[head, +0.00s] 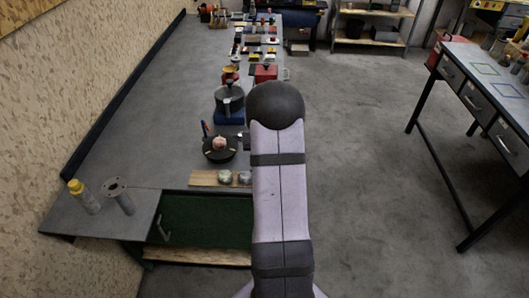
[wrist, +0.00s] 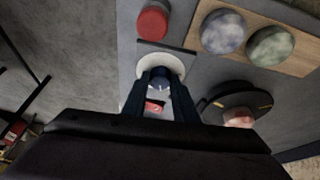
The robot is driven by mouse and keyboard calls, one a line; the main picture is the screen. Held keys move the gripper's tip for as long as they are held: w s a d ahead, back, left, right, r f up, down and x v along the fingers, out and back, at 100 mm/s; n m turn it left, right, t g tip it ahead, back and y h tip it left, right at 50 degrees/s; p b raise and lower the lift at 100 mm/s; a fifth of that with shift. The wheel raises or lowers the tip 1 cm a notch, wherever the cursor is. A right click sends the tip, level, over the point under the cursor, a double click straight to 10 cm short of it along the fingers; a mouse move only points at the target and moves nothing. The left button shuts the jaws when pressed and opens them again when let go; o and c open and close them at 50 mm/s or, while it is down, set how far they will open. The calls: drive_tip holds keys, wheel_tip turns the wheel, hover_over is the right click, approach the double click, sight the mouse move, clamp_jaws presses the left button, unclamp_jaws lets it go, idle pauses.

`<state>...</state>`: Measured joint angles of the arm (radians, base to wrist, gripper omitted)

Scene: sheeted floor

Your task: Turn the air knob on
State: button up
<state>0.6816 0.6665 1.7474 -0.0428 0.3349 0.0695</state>
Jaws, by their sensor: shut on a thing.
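In the wrist view, my gripper (wrist: 160,72) points at a grey panel (wrist: 129,55). Its two dark fingers are closed around the middle of a knob on a round white base (wrist: 148,63), which I take for the air knob. The fingers hide most of the knob, so its turned angle cannot be read. A small red-and-white patch (wrist: 154,106) shows between the fingers. A red round button or cap (wrist: 152,22) sits on the same panel just beyond the knob. In the head view, my arm hides the gripper and the knob.
A wooden board (head: 204,178) with two round mottled pieces lies beside the panel. A black round dish (head: 219,156) with a pinkish piece stands close to my gripper. A pot (head: 229,99) and a red box (head: 265,73) stand farther along. Open floor (head: 360,180) lies to the right.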

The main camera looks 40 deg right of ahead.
drive_tip(key=m+b, duration=0.1)
drive_tip(key=b, duration=0.1)
drive_tip(key=m+g+b, duration=0.1)
drive_tip(key=m+b, duration=0.1)
drive_tip(key=m+h+b, duration=0.1)
drive_tip(key=b, duration=0.1)
drive_tip(key=shift+w+a+f, duration=0.1)
drive_tip(key=shift+w+f, duration=0.2)
drive_tip(key=shift+f, duration=0.05)
drive_tip(key=m+g+b, duration=0.1)
drive_tip(key=m+b, duration=0.1)
drive_tip(key=shift+r+m+b, duration=0.15)
drive_tip(key=shift+m+b, duration=0.2)
drive_tip(key=shift+m, duration=0.05)
drive_tip(key=shift+w+a+r+m+g+h+b, duration=0.15)
drive_tip(key=shift+m+g+b, duration=0.2)
drive_tip(key=shift+m, duration=0.25)
drive_tip(key=shift+s+d+r+m+g+h+b, duration=0.15)
drive_tip(key=shift+m+g+b, duration=0.15)
drive_tip(key=shift+m, duration=0.3)
drive_tip(key=shift+w+a, duration=0.1)
drive_tip(key=o, duration=1.1)
drive_tip(key=shift+f, duration=0.1)
drive_tip(key=shift+c, duration=0.2)
drive_tip(key=b+v, duration=0.1)
drive_tip(key=v, duration=0.6)
drive_tip(key=shift+r, duration=0.25)
drive_tip(key=shift+a, duration=0.1)
